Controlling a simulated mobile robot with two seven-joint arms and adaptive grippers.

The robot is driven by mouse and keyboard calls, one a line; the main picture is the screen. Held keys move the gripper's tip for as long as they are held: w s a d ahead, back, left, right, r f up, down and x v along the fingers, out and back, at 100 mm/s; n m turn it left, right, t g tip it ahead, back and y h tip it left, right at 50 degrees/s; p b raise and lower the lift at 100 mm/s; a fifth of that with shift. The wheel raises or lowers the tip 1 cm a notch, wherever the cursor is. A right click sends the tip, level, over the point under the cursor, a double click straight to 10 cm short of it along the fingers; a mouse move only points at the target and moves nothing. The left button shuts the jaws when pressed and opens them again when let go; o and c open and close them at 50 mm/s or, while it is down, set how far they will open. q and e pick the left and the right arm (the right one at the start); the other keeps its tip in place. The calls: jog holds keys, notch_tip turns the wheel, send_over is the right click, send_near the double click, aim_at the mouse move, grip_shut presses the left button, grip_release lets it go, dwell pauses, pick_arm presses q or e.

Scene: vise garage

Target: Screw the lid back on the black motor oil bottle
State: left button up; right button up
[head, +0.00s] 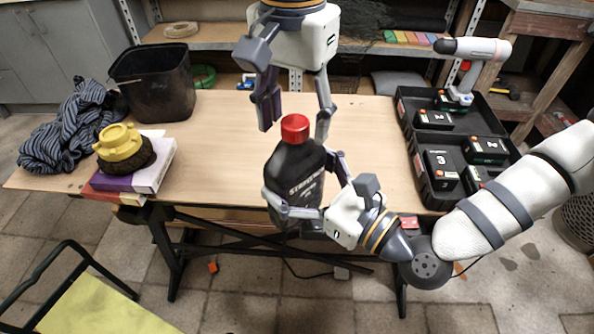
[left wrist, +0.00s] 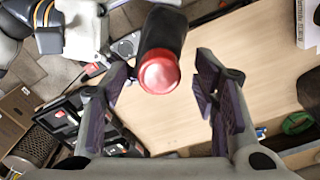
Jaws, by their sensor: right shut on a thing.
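The black motor oil bottle (head: 295,172) stands upright near the front edge of the wooden table (head: 220,135). A red lid (head: 295,127) sits on its neck; whether it is screwed tight I cannot tell. My right gripper (head: 305,185) is shut around the bottle's body from the front right. My left gripper (head: 297,112) points down above the bottle, its fingers spread wide on both sides of the lid without touching it. In the left wrist view the lid (left wrist: 159,72) shows between the open fingers, with the bottle (left wrist: 164,32) behind it.
At the right are a black tray (head: 426,190) with several battery packs and a drill (head: 468,70). The table's middle left is clear.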

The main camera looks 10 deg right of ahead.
pick_arm(q)
notch_tip(320, 180, up, 12)
dwell(0.5)
